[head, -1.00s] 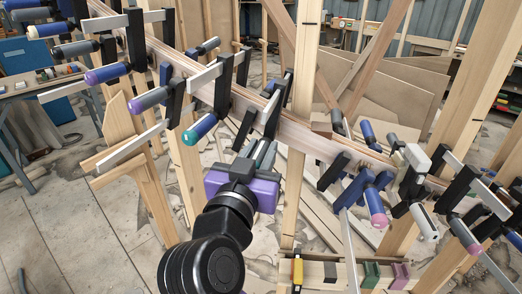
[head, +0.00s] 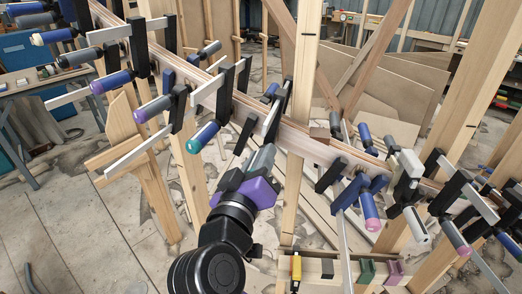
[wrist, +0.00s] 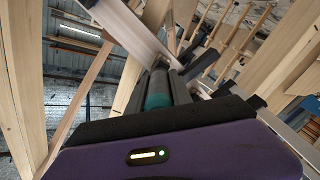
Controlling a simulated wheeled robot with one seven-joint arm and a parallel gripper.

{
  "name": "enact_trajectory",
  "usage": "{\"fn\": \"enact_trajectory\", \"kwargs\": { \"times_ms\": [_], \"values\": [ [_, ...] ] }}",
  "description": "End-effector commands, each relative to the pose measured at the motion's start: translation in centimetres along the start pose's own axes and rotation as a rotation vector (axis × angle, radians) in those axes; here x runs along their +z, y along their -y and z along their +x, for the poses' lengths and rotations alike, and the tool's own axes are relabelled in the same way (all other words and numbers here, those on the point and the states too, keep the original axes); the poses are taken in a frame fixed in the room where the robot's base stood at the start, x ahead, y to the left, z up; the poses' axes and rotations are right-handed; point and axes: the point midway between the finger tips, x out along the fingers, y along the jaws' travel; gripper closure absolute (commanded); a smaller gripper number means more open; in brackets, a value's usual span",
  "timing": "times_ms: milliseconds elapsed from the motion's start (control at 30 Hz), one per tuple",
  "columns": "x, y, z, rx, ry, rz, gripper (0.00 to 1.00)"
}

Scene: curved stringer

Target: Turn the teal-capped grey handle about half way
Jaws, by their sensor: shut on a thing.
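The teal-capped grey handle (head: 263,157) is on a bar clamp near the middle of the curved wooden stringer in the head view. Its teal cap (wrist: 157,90) shows close up in the wrist view, facing my gripper's palm. My gripper (head: 261,160) is shut on this handle, reaching up to it from below. The purple gripper body is tilted in the head view.
A blue handle with a teal cap (head: 203,136) sticks out just left of my gripper. Other clamps line the stringer (head: 298,139) on both sides, including a blue handle with a pink cap (head: 369,209) to the right. A wooden post (head: 293,195) stands close by on the right.

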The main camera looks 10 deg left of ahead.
Motion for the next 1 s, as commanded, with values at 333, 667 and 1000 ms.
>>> {"fn": "enact_trajectory", "kwargs": {
  "times_ms": [333, 667, 1000],
  "values": [
    [-0.28, -0.11, -0.06, -0.001, 0.0, -0.331, 1.0],
    [-0.2, -0.05, -0.05, -0.001, 0.001, -0.628, 1.0],
    [-0.09, 0.13, -0.07, -0.001, -0.001, -0.837, 1.0]
  ]
}}
